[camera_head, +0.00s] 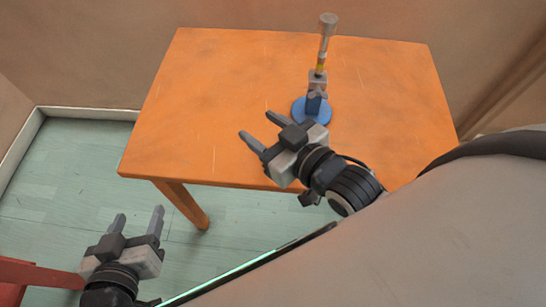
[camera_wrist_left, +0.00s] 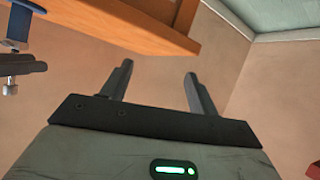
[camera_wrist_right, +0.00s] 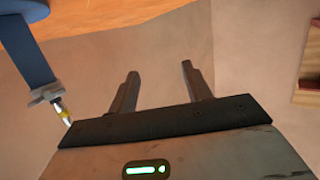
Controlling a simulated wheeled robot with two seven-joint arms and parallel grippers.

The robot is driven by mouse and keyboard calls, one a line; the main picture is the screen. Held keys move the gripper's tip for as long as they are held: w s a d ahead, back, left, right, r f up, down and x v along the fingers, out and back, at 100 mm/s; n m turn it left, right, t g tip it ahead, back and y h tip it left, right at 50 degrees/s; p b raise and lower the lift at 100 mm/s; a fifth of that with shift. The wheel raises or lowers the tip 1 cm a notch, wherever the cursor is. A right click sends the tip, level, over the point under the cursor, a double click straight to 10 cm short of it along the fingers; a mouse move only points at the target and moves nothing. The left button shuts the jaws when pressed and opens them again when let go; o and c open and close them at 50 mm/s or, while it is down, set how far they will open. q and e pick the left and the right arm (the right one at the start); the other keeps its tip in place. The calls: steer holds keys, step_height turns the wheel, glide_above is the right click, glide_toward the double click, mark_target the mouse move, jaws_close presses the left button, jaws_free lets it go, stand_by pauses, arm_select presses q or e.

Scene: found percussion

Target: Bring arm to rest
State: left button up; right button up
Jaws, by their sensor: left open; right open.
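My right gripper (camera_head: 260,125) is open and empty above the near part of the orange table (camera_head: 215,80), just left of and nearer than a stand. The stand has a round blue base (camera_head: 300,110) and a grey clamp holding an upright tube (camera_head: 327,38). In the right wrist view the right gripper's fingers (camera_wrist_right: 160,72) are apart, with the blue stand (camera_wrist_right: 28,55) beside them at left. My left gripper (camera_head: 138,215) is open and empty, low at left, off the table's near edge. Its fingers also show apart in the left wrist view (camera_wrist_left: 157,75).
Red furniture (camera_head: 40,275) shows at the lower left, close to my left gripper. A table leg (camera_head: 183,205) stands to its right. Green floor (camera_head: 60,190) is clear left of the table. Brown walls stand behind the table.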

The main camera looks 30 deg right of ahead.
steer(key=s+f+g, duration=0.1)
steer(key=s+f+m+g, duration=0.1)
steer(key=s+f, duration=0.1)
steer(key=s+f+g, duration=0.1)
steer(key=f, duration=0.1)
steer(key=shift+s+a+f, duration=0.2)
steer(key=shift+a, duration=0.05)
arm_select(q)
steer(key=r+p, duration=0.1)
steer(key=p, duration=0.2)
steer(key=r+p, duration=0.1)
steer(key=p, duration=0.2)
steer(key=r+g+p, duration=0.1)
steer(key=p, duration=0.2)
steer(key=shift+s+a+r, duration=0.1)
steer(key=shift+a+r, duration=0.25)
steer(key=shift+r, duration=0.05)
arm_select(e)
steer(key=r, duration=0.4)
steer(key=shift+d+g+h, duration=0.35)
steer(key=shift+g+h, duration=0.05)
